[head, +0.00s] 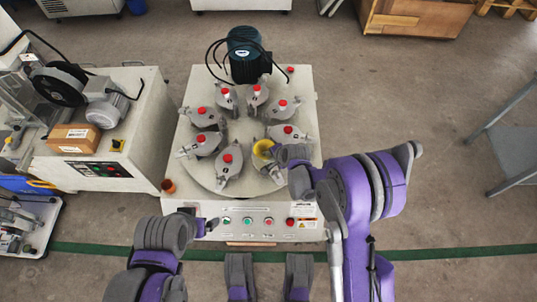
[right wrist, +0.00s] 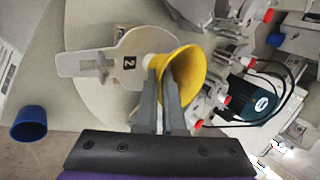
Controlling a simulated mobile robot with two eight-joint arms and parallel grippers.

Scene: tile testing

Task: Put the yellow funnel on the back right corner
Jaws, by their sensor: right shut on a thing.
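The yellow funnel (head: 262,148) is over the right part of the round turntable (head: 235,130) on the testing machine. My right gripper (head: 280,152) reaches in from the right and is shut on the funnel. In the right wrist view the funnel (right wrist: 187,76) sits tilted between the two fingers (right wrist: 163,95), beside a grey holder marked 2 (right wrist: 118,60). Whether it touches the holder I cannot tell. The back right corner (head: 303,76) of the machine top is bare near a small red knob. My left gripper (head: 207,226) is low at the machine's front; its jaws are too small to read.
Several grey holders with red caps (head: 228,158) ring the turntable. A dark motor (head: 244,55) with black cables stands at the back middle. A brown cup (head: 168,186) is at the front left corner. A blue cup (right wrist: 30,122) shows in the right wrist view.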

